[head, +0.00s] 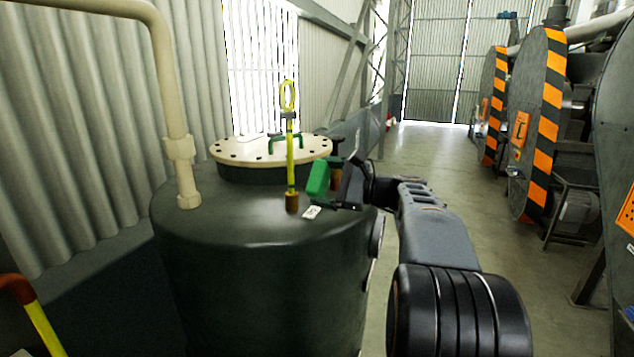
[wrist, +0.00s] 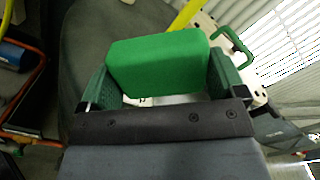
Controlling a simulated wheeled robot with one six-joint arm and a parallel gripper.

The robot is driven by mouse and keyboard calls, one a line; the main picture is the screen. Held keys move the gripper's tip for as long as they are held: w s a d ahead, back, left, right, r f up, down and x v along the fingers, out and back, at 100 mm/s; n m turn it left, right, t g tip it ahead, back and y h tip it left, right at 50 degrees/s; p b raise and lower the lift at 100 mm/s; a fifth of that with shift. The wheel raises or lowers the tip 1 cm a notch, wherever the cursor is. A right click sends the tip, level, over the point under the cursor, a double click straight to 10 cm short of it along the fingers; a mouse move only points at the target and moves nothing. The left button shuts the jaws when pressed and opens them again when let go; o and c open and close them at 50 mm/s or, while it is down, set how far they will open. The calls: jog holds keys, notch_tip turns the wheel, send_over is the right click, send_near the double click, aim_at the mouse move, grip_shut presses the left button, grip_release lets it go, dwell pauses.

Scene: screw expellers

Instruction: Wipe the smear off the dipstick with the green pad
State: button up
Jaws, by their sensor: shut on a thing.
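The dipstick (head: 291,165) is a yellow rod with a ring handle. It stands upright in a brown fitting (head: 292,202) on top of the dark tank. A dark band shows on the rod below the ring; I cannot tell whether it is the smear. My gripper (head: 328,182) is shut on the green pad (head: 318,178), just right of the rod. In the wrist view the pad (wrist: 158,62) sits between the two fingers, and part of the yellow dipstick (wrist: 187,14) shows beyond it. I cannot tell whether pad and rod touch.
The dark tank (head: 270,265) has a round bolted lid (head: 232,150) with green handles behind the dipstick. A small white tag (head: 312,212) lies near the fitting. A beige pipe (head: 178,100) rises at left. Open floor (head: 440,150) lies to the right, before striped machines (head: 540,120).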

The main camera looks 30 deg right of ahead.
jog(key=shift+s, duration=0.1)
dwell(0.3)
jog(key=shift+v, duration=1.5)
